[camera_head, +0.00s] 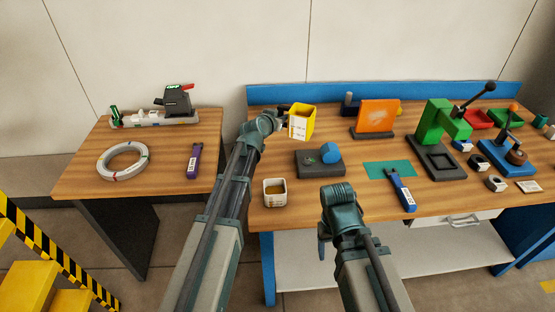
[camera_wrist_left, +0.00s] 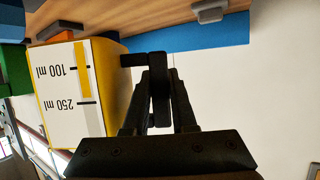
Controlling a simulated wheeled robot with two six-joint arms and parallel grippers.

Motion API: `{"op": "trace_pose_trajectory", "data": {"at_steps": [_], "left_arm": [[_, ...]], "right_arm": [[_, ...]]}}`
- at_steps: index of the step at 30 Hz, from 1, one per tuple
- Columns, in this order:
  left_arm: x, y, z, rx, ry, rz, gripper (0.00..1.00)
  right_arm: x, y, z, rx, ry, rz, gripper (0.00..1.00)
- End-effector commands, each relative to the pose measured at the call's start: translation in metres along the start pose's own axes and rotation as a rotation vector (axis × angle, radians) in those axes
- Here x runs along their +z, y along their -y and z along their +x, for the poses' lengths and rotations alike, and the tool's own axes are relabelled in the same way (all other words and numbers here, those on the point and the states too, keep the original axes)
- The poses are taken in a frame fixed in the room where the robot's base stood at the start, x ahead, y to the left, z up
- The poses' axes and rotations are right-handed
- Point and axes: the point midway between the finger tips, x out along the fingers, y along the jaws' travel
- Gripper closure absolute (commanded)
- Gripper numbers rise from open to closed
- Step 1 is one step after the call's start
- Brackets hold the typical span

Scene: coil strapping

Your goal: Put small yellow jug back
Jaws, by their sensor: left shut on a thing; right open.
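The small yellow jug (camera_head: 302,122) is in the air above the back left part of the workbench, with its white scale panel facing the head camera. My left gripper (camera_head: 284,109) is on its left side and shut on it. In the left wrist view the jug (camera_wrist_left: 72,92) fills the left, its 100 ml and 250 ml marks upside down, beside the dark fingers (camera_wrist_left: 158,85). The exact grip on the jug is hard to make out. My right arm is at the bench's front edge; its gripper fingers are hidden.
A side table (camera_head: 150,178) with a white coil (camera_head: 123,160) stands left, across a gap.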

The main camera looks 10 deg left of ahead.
Motion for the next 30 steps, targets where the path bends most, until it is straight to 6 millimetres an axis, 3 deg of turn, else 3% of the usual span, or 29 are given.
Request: {"op": "trace_pose_trajectory", "data": {"at_steps": [15,23,30], "left_arm": [[0.034,0.075,-0.048,-0.061,0.0,-0.028,1.0],[0.038,0.081,-0.05,-0.064,-0.001,-0.03,1.0],[0.06,0.081,-0.041,-0.064,-0.001,-0.029,1.0]], "right_arm": [[-0.001,0.001,0.014,0.0,0.0,0.0,0.31],[-0.001,0.002,0.017,0.0,0.0,0.0,0.31],[-0.002,0.004,0.04,0.0,0.0,0.0,0.31]]}}
